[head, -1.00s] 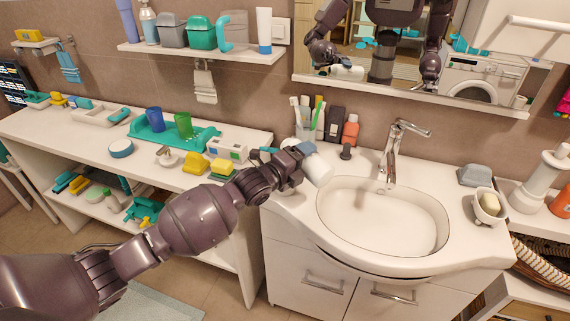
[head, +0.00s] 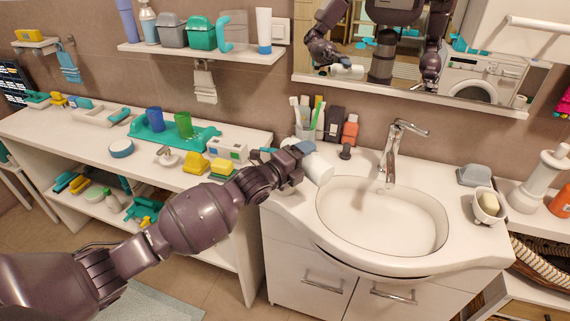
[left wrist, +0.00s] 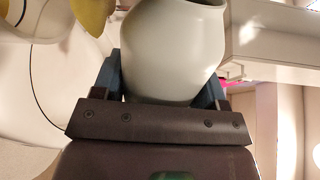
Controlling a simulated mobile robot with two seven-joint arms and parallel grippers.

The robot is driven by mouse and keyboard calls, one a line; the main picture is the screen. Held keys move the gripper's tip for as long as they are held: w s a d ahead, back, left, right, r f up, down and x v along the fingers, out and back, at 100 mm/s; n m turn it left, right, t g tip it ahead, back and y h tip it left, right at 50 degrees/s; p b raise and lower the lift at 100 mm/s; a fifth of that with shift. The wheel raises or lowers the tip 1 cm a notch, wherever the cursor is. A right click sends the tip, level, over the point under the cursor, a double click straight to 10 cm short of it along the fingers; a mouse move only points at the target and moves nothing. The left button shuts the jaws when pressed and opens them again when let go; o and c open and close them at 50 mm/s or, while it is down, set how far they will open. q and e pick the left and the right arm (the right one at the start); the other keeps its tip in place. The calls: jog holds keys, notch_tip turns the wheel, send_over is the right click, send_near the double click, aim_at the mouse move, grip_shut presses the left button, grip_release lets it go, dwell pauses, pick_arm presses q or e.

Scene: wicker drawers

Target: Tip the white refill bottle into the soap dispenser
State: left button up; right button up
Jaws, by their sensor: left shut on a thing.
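My left gripper (head: 291,165) is shut on the white refill bottle (head: 318,169). It holds the bottle tilted over the left rim of the washbasin. In the left wrist view the bottle (left wrist: 172,50) fills the space between the fingers, and its open mouth is at the top edge. A small dark object (head: 346,152) stands on the sink top just behind the bottle, apart from it. I cannot tell for certain which thing is the soap dispenser. My right gripper shows only as a reflection.
The basin (head: 385,215) with its chrome tap (head: 392,150) lies to the right. A toothbrush cup (head: 306,125), a dark bottle (head: 335,124) and an orange bottle (head: 350,131) stand behind. The left counter (head: 60,135) is cluttered.

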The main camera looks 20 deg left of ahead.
jog(key=shift+s+f, duration=0.1)
jog(key=shift+s, duration=0.25)
pick_arm(q)
jog(key=shift+r, duration=0.1)
pick_arm(e)
jog(key=shift+w, duration=0.2)
jog(key=shift+w+r, duration=0.35)
